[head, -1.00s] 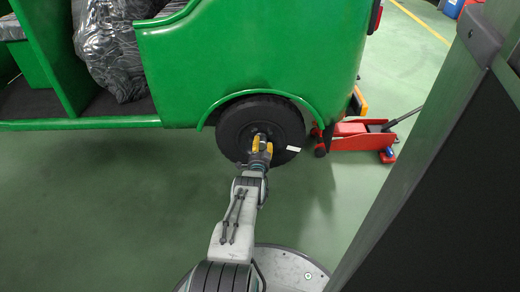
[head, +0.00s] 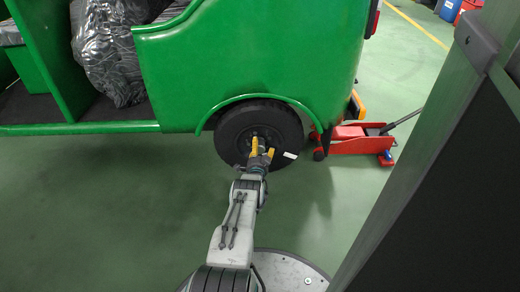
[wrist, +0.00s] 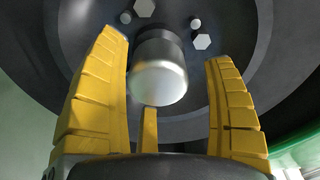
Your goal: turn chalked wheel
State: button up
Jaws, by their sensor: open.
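The black wheel (head: 240,122) sits under the green arch of the rickshaw (head: 255,55). A white chalk mark (head: 290,155) shows on its tyre at the lower right. My gripper (head: 260,148) is in front of the wheel, a little below its middle. In the wrist view my gripper (wrist: 175,90) is open, with yellow fingers on either side of a silvery round hub cap (wrist: 158,72). I cannot tell whether the fingers touch it. Several hex bolts (wrist: 202,41) show around the hub. The chalk mark is not in the wrist view.
A red floor jack (head: 355,138) stands right of the wheel at the rickshaw's rear. A dark panel with a green-grey edge (head: 420,150) fills the right side. A plastic-wrapped bundle (head: 108,55) sits in the rickshaw. The green floor (head: 100,210) at left is clear.

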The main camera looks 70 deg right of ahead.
jog(key=shift+a+f, duration=0.1)
jog(key=shift+a, duration=0.1)
jog(key=v, duration=1.1)
jog(key=shift+a, duration=0.3)
jog(key=shift+s, duration=0.1)
dwell(0.7)
